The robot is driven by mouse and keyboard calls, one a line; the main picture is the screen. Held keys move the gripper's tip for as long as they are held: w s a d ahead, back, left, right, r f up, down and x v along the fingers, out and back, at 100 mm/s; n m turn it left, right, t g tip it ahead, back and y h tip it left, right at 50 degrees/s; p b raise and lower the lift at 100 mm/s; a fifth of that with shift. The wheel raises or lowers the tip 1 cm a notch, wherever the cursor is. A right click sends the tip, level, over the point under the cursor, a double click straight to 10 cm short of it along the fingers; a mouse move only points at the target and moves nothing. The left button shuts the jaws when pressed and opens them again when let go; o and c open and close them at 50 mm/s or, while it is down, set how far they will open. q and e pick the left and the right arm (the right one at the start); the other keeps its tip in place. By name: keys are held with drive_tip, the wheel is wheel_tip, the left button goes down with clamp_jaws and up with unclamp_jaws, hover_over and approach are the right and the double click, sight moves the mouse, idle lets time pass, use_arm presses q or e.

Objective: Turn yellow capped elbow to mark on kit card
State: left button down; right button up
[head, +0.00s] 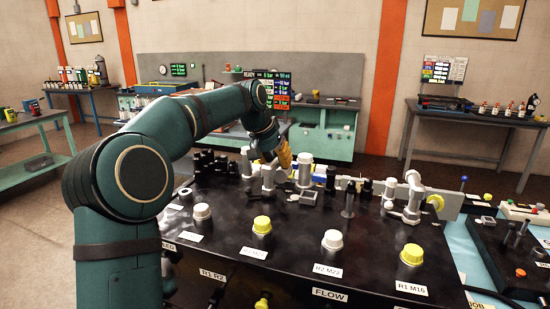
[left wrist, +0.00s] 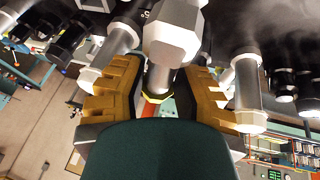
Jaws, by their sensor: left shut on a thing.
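My left gripper (head: 284,157) reaches over the back of the black board, its yellow fingers low among the grey fittings. In the left wrist view its two ridged fingers (left wrist: 157,92) stand on either side of a grey elbow fitting (left wrist: 172,38), shut on it. In the head view the fingers and neighbouring fittings hide most of this elbow. I cannot make out the mark on a kit card. My right gripper is not in view.
The black board (head: 300,235) carries yellow-capped and white-capped posts at its front, with white labels. Grey fittings (head: 305,172) and black fittings (head: 216,163) crowd its back. A tray of parts (head: 520,255) lies to the right. Benches stand behind.

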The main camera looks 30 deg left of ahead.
use_arm(q)
drive_tip(key=shift+f, duration=0.15)
drive_tip(key=c, duration=0.9)
unclamp_jaws()
